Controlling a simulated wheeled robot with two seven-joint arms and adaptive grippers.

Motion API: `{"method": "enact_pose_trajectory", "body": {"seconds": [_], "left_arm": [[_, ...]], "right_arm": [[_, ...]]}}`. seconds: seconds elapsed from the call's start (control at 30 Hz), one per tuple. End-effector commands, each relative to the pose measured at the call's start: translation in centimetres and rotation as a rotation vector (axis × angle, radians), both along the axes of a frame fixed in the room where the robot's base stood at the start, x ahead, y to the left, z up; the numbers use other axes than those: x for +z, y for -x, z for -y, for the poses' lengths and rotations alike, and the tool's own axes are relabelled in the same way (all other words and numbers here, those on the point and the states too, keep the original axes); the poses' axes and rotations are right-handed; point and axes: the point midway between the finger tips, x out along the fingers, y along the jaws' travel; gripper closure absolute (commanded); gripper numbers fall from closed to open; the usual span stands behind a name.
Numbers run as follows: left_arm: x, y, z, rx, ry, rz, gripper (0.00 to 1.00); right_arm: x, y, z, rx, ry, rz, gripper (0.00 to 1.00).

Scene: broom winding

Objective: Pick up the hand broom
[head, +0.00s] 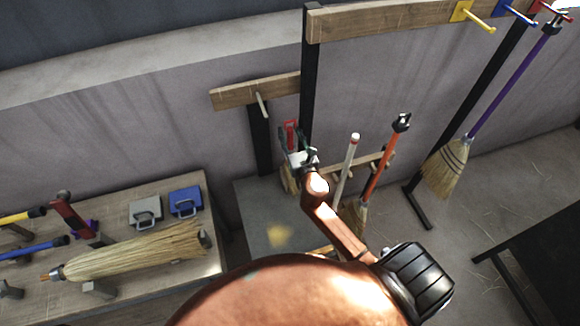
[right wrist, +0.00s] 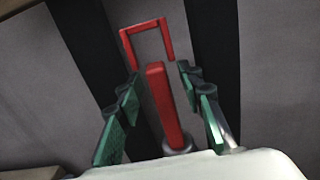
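The hand broom has a red handle with a square red hanging loop (right wrist: 147,42). In the right wrist view its handle (right wrist: 165,105) stands between the two green-padded fingers of my right gripper (right wrist: 164,108). The fingers are apart, with narrow gaps to the handle on both sides. In the head view the red handle (head: 290,133) rises behind my right gripper (head: 298,152), and straw bristles (head: 288,181) show just below, partly hidden by it. My left gripper is out of view.
A grey box-like stand (head: 262,222) is below the gripper. A table (head: 190,268) at lower left holds a large straw broom head (head: 135,250) and blue and grey clamps. An orange-handled broom (head: 380,165) and a white pole (head: 346,170) stand close at right. A purple-handled broom (head: 500,95) hangs farther right.

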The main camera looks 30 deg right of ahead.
Motion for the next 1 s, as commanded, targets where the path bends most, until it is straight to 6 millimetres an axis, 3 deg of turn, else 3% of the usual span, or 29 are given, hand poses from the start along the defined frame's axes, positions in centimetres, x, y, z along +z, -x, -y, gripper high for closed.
{"method": "enact_pose_trajectory", "body": {"seconds": [0.17, 0.67, 1.0], "left_arm": [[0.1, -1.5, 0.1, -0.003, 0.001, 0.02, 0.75], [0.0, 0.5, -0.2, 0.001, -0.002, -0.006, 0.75], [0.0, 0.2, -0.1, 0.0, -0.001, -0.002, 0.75]], "right_arm": [[0.0, 0.0, 0.1, -0.001, 0.0, -0.001, 0.65], [0.0, 0.1, 0.1, -0.002, -0.001, -0.001, 0.99], [0.0, 0.1, 0.1, -0.002, 0.0, 0.001, 1.0]]}}
